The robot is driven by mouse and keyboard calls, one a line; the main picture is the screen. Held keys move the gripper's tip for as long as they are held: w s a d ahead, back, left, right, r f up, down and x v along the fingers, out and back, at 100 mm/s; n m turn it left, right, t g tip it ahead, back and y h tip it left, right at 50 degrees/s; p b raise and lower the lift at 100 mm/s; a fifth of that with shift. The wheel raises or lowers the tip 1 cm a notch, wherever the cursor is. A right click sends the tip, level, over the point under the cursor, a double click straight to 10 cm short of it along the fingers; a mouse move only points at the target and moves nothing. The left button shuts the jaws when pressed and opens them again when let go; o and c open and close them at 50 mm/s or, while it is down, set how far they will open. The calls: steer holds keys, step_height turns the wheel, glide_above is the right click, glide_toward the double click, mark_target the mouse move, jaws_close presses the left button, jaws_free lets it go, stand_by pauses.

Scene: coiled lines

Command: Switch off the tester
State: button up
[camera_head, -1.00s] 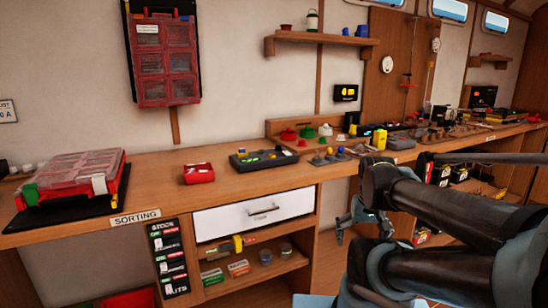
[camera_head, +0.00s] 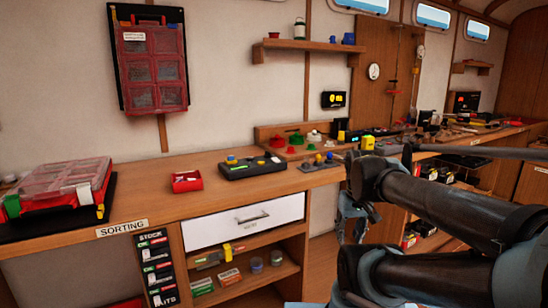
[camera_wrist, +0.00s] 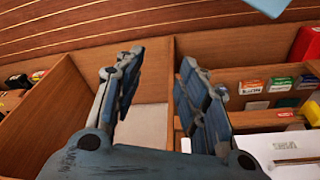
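A flat black box (camera_head: 237,173) with small yellow, blue and pale parts on its top lies on the wooden bench in the head view. It may be the tester, but no label on it can be read. A small black unit with a lit yellow display (camera_head: 334,99) is on the wall above the bench. My gripper (camera_wrist: 160,65) is open and empty in the wrist view, with wooden compartments behind it. In the head view my gripper (camera_head: 352,218) hangs in front of the bench, to the right of the drawer, well apart from the black box.
A red tray (camera_head: 187,182) lies left of the black box, with a clear-lidded sorting case (camera_head: 60,186) farther left. Several coloured items and tools crowd the bench to the right. The white drawer (camera_head: 215,229) is shut. Bare bench lies around the tray.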

steer(key=w+a+r+n, duration=0.1)
steer(key=w+r, duration=0.1)
steer(key=r, duration=0.1)
steer(key=w+a+r+n, duration=0.1)
steer(key=w+r+n, duration=0.1)
steer(key=r, duration=0.1)
steer(key=w+a+r+n, duration=0.1)
steer(key=w+r+n, duration=0.1)
steer(key=r, duration=0.1)
steer(key=shift+w, duration=0.3)
jaws_close()
steer(key=w+a+r+n+g, duration=0.1)
steer(key=w+a+r+n, duration=1.6)
steer(key=w+a+r, duration=0.4)
steer(key=shift+w+a+r+n+y, duration=0.15)
steer(key=shift+w+r+n+y, duration=0.1)
steer(key=shift+n+y, duration=0.15)
